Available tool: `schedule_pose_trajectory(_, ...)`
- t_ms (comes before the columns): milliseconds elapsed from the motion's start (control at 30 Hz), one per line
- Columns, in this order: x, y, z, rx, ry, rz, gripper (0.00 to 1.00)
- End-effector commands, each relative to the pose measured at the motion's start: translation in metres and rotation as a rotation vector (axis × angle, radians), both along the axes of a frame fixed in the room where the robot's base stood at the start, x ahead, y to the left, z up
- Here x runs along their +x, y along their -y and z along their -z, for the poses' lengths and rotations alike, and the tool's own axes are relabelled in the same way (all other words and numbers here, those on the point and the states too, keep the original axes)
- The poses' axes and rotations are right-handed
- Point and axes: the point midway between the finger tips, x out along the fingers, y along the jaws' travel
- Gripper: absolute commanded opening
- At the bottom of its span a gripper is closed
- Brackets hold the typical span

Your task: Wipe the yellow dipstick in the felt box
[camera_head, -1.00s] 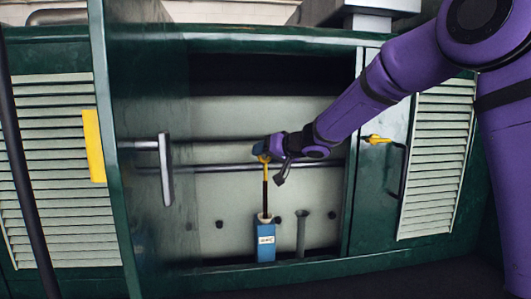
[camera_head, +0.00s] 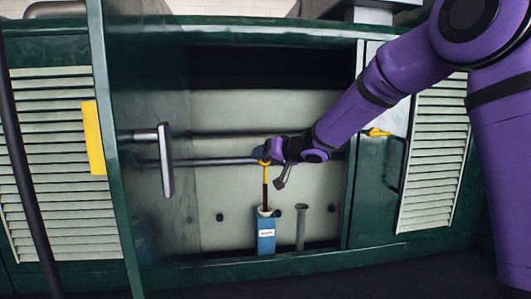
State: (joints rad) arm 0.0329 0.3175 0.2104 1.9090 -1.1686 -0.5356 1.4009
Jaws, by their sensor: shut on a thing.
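The yellow dipstick (camera_head: 265,174) hangs upright from my gripper (camera_head: 268,155), which is shut on its top end. Its lower part is dark, and its lower end meets the top opening of the blue felt box (camera_head: 266,241). Whether the tip is inside the box or just behind its rim is hard to tell at this size. The box stands upright on the floor of the open compartment and carries a white label.
A grey tube (camera_head: 301,228) stands just right of the box. A horizontal pipe (camera_head: 215,162) runs behind my gripper.

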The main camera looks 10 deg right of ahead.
Motion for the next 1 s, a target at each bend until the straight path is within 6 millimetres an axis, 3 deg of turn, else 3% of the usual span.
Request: schedule_pose_trajectory(1000,0.000,0.000,0.052,0.000,-0.002,0.001,0.00)
